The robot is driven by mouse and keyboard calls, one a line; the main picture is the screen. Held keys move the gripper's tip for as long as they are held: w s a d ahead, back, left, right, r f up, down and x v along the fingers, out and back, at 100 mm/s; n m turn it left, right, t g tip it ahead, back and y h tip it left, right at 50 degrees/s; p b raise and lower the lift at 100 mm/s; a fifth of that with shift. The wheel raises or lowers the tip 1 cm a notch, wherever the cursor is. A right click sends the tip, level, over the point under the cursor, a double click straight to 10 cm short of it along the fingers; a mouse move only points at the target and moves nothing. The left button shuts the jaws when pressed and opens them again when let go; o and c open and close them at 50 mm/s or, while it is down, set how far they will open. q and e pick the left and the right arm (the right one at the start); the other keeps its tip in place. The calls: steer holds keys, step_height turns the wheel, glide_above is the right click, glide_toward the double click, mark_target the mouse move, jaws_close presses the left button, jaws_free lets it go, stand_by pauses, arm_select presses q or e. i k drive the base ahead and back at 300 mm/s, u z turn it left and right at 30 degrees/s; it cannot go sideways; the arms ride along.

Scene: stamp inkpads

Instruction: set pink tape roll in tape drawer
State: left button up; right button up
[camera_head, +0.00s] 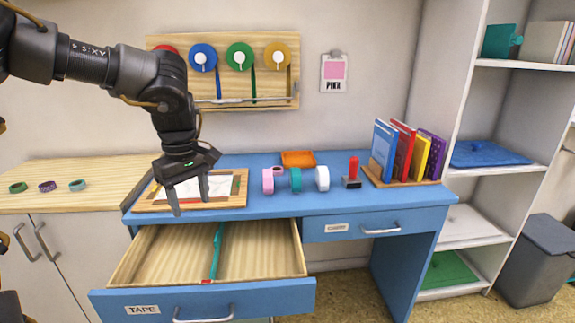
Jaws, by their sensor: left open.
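The pink tape roll (268,181) stands upright on the blue desk (390,202), left of a teal roll (296,181) and a white roll (322,179). The tape drawer (140,291), labelled TAPE, is pulled out below the desk's left side. A thin teal divider (217,245) runs front to back inside it, and its compartments look empty. My left gripper (190,205) points down with its fingers apart, empty, in front of the framed white sheet and left of the pink roll. My right gripper is not in view.
A red stamp (353,170) and several books (405,150) stand at the right of the desk. An orange tray (298,158) lies behind the rolls. Several small rolls (47,186) lie on the left counter. A shut drawer (345,229) is at right.

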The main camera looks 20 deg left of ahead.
mark_target(182, 266)
steer(key=i, duration=1.45)
